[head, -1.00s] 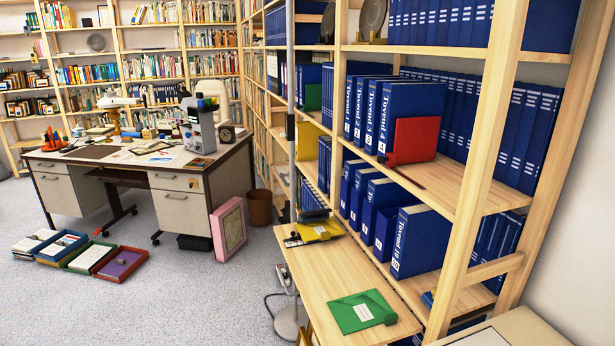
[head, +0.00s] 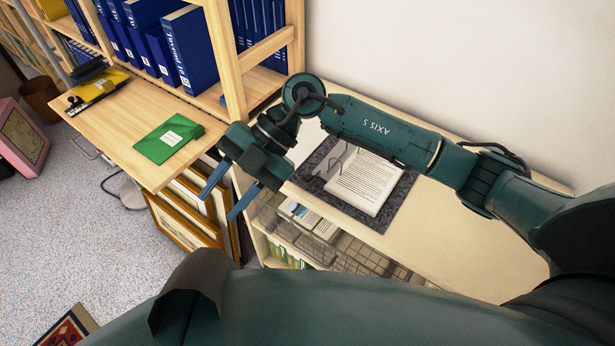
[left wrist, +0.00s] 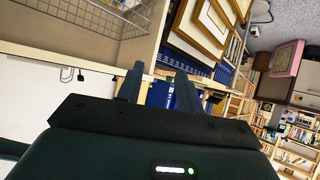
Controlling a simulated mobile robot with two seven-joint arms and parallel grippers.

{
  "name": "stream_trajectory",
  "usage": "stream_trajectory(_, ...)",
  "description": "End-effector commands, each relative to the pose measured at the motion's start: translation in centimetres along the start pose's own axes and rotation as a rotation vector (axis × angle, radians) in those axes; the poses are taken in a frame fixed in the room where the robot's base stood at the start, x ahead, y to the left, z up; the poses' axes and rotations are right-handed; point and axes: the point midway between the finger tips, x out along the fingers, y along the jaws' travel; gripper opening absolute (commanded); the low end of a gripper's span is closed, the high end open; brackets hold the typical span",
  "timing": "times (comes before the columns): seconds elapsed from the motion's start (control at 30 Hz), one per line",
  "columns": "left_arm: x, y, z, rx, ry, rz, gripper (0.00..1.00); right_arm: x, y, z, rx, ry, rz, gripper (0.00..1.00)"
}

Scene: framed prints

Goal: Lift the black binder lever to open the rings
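An open binder (head: 365,181) with printed white pages and thin metal rings lies on a dark speckled mat (head: 384,222) on a pale counter. The black lever is too small to make out. In the left wrist view, my left gripper (left wrist: 160,88) shows two dark fingers apart with nothing held.
Framed prints (head: 186,219) lean below the wooden shelf board, which holds a green folder (head: 168,139). Blue binders (head: 188,48) fill the shelves behind. A wire basket (head: 350,258) sits under the counter. The counter's right part (head: 470,250) is clear beneath my arm.

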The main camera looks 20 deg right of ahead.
Motion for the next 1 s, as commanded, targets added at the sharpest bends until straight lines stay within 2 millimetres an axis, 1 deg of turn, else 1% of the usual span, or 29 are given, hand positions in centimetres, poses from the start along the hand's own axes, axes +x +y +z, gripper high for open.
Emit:
stream_trajectory(0.03,0.3,0.1,0.4,0.001,0.006,0.003,0.36,-1.8,-0.9,2.5,0.027,-0.145,-0.116,0.38)
stream_trajectory(0.07,0.3,0.1,0.4,0.002,0.009,0.005,0.36,-3.0,-1.4,3.8,0.055,-0.229,-0.178,0.38)
stream_trajectory(0.1,0.4,0.2,0.3,0.003,0.014,0.007,0.36,-4.8,-2.0,5.3,0.096,-0.340,-0.248,0.38)
stream_trajectory(0.17,0.4,0.3,0.2,0.004,0.021,0.011,0.36,-7.7,-2.8,7.2,0.164,-0.496,-0.325,0.38)
stream_trajectory(0.2,0.4,0.4,0.2,0.005,0.024,0.014,0.36,-9.5,-3.0,8.0,0.204,-0.586,-0.360,0.38)
stream_trajectory(0.3,0.4,0.6,0.2,0.007,0.028,0.020,0.36,-13.2,-3.5,9.4,0.290,-0.759,-0.413,0.38)
stream_trajectory(0.4,0.4,0.7,0.1,0.010,0.032,0.024,0.36,-15.2,-3.7,9.9,0.339,-0.851,-0.431,0.38)
stream_trajectory(0.47,0.3,0.7,-0.1,0.012,0.034,0.024,0.36,-15.5,-3.9,10.2,0.353,-0.872,-0.438,0.38)
stream_trajectory(0.57,0.2,0.7,-0.3,0.014,0.037,0.024,0.36,-15.1,-4.4,10.8,0.357,-0.878,-0.439,0.38)
stream_trajectory(0.77,0.0,0.6,-0.6,0.016,0.034,0.021,0.36,-12.8,-6.4,13.3,0.356,-0.872,-0.440,0.38)
stream_trajectory(1.0,0.1,0.2,0.1,0.011,0.014,0.010,0.36,-10.0,-8.8,16.4,0.354,-0.871,-0.438,0.38)
